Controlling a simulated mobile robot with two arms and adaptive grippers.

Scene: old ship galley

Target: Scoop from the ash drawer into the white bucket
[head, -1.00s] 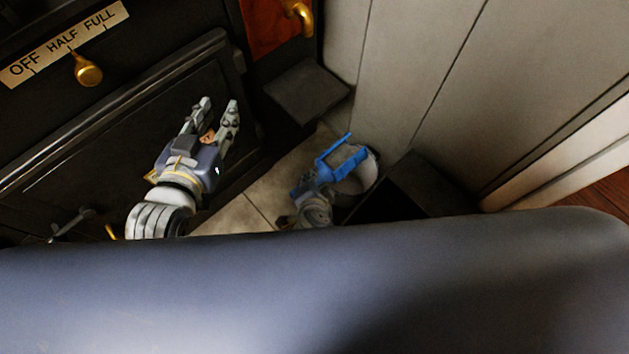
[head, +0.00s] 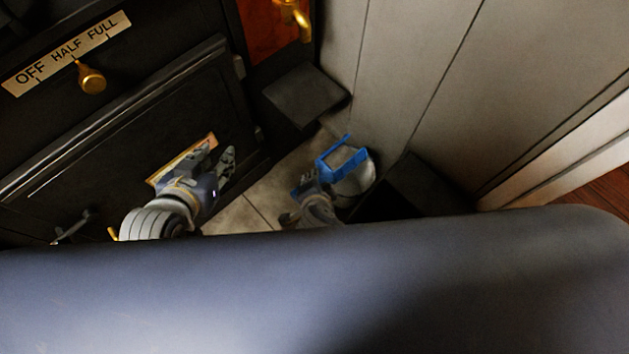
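A blue scoop (head: 346,163) shows at the white bucket (head: 357,182), partly covering the bucket's mouth; the bucket stands low near the pale wall. My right gripper (head: 308,178) is at the left end of the scoop and appears shut on it, though its fingertips are small and partly hidden. My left gripper (head: 219,153) is in front of the dark stove front, its fingers apart with nothing seen between them. A thin orange-brown strip (head: 181,161) shows just behind its upper finger. I cannot make out the ash drawer for certain, nor any ash in the scoop.
The black stove front (head: 110,140) fills the left, with a brass knob (head: 92,79) under an OFF HALF FULL plate (head: 66,52). Dark blocks (head: 305,94) flank the narrow tiled floor (head: 240,215). The pale panelled wall (head: 420,70) closes the right. My own body hides the bottom.

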